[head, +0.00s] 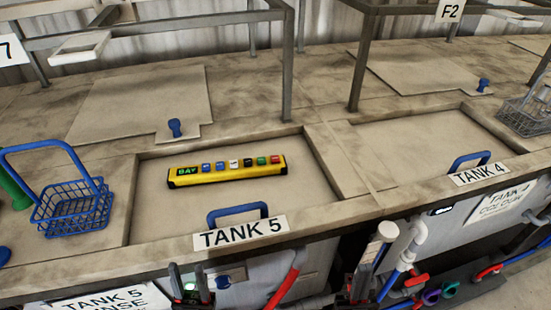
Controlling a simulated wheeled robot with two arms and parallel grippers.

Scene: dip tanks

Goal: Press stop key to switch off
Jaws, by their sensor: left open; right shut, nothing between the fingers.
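A yellow control bar (228,171) lies on the closed lid of tank 5. It has a dark display reading BAY in green at its left end and a row of coloured keys. The red key (275,160) is at the right end, beside a green key (261,161). Labels on the keys are too small to read. My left gripper (190,272) is open at the bottom of the view, below the tank's front edge and apart from the bar. My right gripper (358,284) is shut and empty, low in front of the tanks, also away from the bar.
A blue wire basket (72,207) stands left of the tank 5 lid. A blue handle (238,212) rises at the lid's front. Metal frames (288,65) stand behind. Pipes and valves (400,255) crowd the front at right. The tank 4 lid (420,145) is clear.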

